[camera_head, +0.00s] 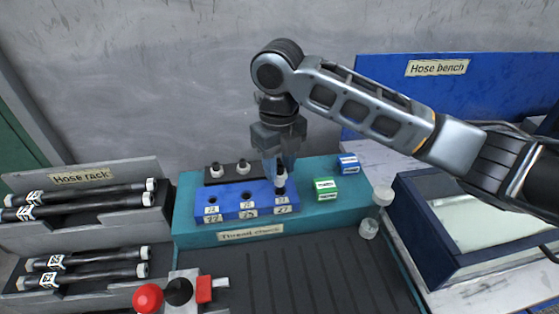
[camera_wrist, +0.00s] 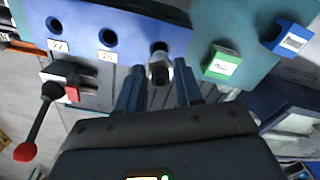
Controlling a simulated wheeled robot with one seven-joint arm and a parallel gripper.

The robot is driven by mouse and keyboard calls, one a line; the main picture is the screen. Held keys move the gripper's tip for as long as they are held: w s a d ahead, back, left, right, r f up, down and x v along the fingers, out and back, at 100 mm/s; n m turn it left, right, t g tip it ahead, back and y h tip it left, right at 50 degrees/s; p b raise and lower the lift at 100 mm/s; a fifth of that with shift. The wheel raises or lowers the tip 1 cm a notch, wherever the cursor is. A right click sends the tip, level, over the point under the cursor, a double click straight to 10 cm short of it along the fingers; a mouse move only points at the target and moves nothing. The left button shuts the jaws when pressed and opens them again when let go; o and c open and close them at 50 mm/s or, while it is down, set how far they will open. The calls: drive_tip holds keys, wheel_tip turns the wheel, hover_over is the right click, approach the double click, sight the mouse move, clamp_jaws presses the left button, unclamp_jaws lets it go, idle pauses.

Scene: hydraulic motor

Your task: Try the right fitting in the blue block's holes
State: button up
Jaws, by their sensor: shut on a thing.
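The blue block (camera_head: 228,200) sits on the teal thread check stand, with three holes in a row above number labels. Its left and middle holes are empty; in the wrist view the block (camera_wrist: 80,18) shows along the top. My gripper (camera_head: 279,172) points down over the right hole and is shut on a fitting (camera_head: 281,182) with a pale collar and dark end. In the wrist view the fitting (camera_wrist: 160,68) is between my fingers, right at the right hole; I cannot tell how deep it sits. Two other fittings, left (camera_head: 216,171) and right (camera_head: 243,167), stand in a black holder behind.
A green box (camera_head: 325,189) and a small blue box (camera_head: 348,163) lie right of the block. A red-knobbed lever (camera_head: 148,297) stands in front. The hose rack (camera_head: 85,178) is at left, a dark blue bin (camera_head: 440,244) at right. Pale cylindrical parts (camera_head: 383,195) stand near the bin.

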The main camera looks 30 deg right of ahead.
sight(280, 180)
drive_tip(key=shift+f, duration=0.65)
drive_tip(key=shift+f+b, duration=1.5)
drive_tip(key=shift+f, duration=0.2)
idle(0.8)
drive_tip(key=o, duration=1.2)
drive_tip(key=shift+c, duration=0.2)
drive_tip(key=shift+w+r+b, duration=0.1)
drive_tip(key=shift+r+b, duration=0.25)
drive_tip(key=shift+r, duration=3.6)
